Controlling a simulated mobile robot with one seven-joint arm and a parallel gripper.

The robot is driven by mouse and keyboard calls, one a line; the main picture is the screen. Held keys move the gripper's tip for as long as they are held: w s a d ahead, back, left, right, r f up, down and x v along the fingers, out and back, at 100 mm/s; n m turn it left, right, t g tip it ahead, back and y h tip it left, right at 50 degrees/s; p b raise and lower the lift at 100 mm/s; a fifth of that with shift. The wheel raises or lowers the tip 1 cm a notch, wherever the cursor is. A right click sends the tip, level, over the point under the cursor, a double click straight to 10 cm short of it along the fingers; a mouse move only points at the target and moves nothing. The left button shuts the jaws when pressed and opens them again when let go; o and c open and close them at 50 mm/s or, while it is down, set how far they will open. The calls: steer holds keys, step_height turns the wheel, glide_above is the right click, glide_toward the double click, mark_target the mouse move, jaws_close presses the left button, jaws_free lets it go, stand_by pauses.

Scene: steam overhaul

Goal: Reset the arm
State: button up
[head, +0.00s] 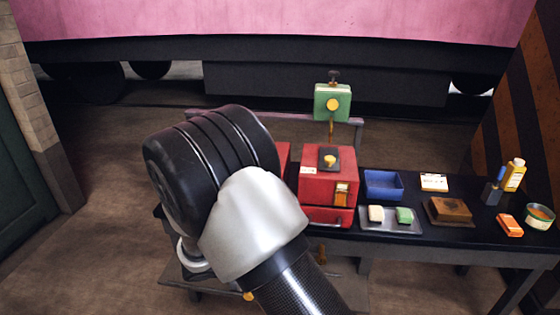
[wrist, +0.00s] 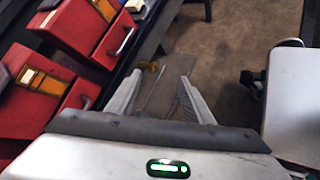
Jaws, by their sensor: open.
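My gripper (wrist: 160,76) is open in the wrist view, its two pale fingers apart with nothing between them. It points down past the front edge of the black workbench, with the floor and some thin rods below. Red boxes with a handle and a yellow label, including a red cabinet (wrist: 72,32), lie left of the fingers. In the head view my arm stands bent in the foreground and hides my gripper and the left part of the bench.
The workbench (head: 445,247) carries a red box (head: 318,182), a blue bin (head: 384,186), a metal tray (head: 391,228) with cream and green blocks, a wooden block (head: 449,210), an orange box (head: 509,225), a tin (head: 539,216) and a yellow bottle (head: 514,175). A green device (head: 332,103) stands behind. Left floor is clear.

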steer(key=s+d+r+m+g+y, duration=0.2)
steer(key=s+d+r+m, duration=0.3)
steer(key=r, duration=0.3)
steer(key=s+d+r+m+g+y, duration=0.2)
steer(key=s+d+r+m, duration=0.2)
steer(key=d+r+m, duration=0.3)
steer(key=s+d+r+m+t+y, duration=0.25)
steer(key=s+r+m+y, duration=0.3)
steer(key=s+r, duration=0.6)
step_height(320, 180, up, 21)
steer(key=p, duration=2.1)
steer(key=shift+s+a+f+m+t+h, duration=0.15)
steer(key=shift+a+m+t+h, duration=0.2)
steer(key=shift+h, duration=0.1)
